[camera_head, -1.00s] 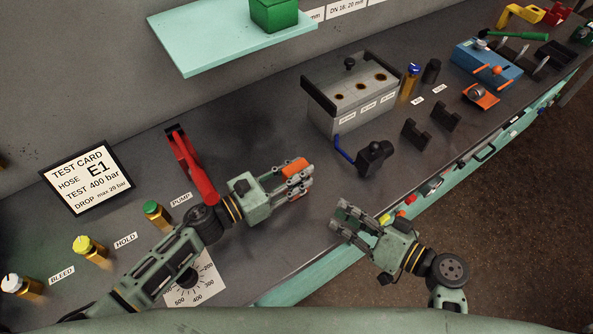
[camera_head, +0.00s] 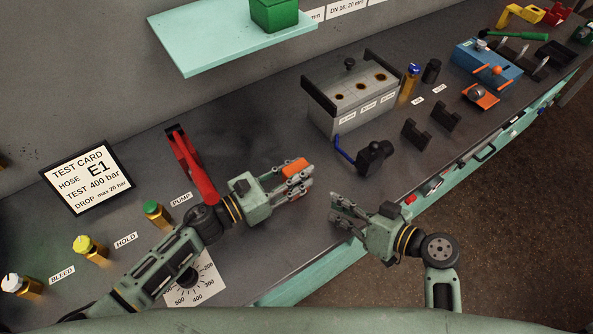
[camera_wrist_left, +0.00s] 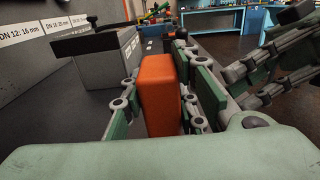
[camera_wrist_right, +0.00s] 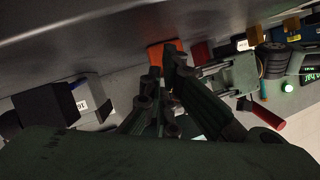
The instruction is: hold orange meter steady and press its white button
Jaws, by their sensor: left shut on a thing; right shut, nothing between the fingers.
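The orange meter (camera_head: 295,167) is a small block held in the air above the front part of the bench. My left gripper (camera_head: 298,180) is shut on it. In the left wrist view the orange meter (camera_wrist_left: 160,95) stands upright between the green finger pads. Its white button is not visible in any view. My right gripper (camera_head: 337,210) is shut and empty, to the right of and below the meter in the head view, with a gap between them. The right gripper (camera_wrist_left: 275,75) also shows at the right of the left wrist view.
A grey box with holes (camera_head: 352,100) and a black fitting with a blue lever (camera_head: 373,157) stand behind the grippers. A red-handled pump (camera_head: 190,165) is beside my left arm. Bare bench lies left of the box.

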